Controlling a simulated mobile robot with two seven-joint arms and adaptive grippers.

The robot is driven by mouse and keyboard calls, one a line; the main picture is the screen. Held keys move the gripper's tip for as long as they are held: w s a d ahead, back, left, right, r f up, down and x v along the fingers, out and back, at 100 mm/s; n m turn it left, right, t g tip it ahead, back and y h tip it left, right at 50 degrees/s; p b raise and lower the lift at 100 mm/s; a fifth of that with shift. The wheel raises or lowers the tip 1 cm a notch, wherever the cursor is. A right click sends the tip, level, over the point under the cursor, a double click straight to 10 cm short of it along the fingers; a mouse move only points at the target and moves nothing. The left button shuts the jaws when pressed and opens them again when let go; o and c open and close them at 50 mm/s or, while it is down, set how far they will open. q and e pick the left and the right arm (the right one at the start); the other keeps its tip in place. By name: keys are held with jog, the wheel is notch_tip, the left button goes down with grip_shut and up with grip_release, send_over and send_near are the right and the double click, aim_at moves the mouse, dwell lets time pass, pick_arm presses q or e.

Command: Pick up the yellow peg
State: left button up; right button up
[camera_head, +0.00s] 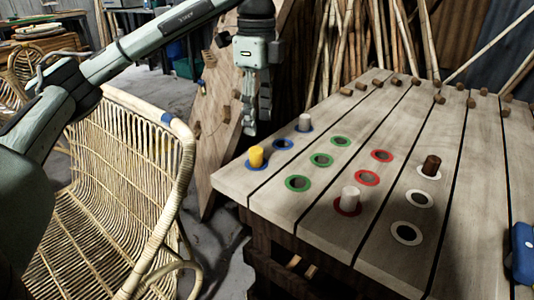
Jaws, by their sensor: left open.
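The yellow peg (256,157) stands upright in a blue-ringed hole near the left corner of the wooden slatted table (300,238). My left gripper (250,130) points down above and just left of the peg in the picture. It is open and empty, with its fingers apart from the peg. My right gripper is not in view.
A pale peg (305,122) stands in another blue ring, a whitish peg (349,198) in a red ring and a dark brown peg (431,166) in a white ring. Several ringed holes are empty. A rattan chair (110,200) stands left; a blue object (523,253) lies at right.

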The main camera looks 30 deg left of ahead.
aim_at(257, 150)
pick_arm(q)
jog(key=f, duration=0.4)
jog(key=s+f, duration=0.1)
jog(key=f, duration=0.2)
jog(key=shift+c, duration=0.5)
jog(key=c, duration=1)
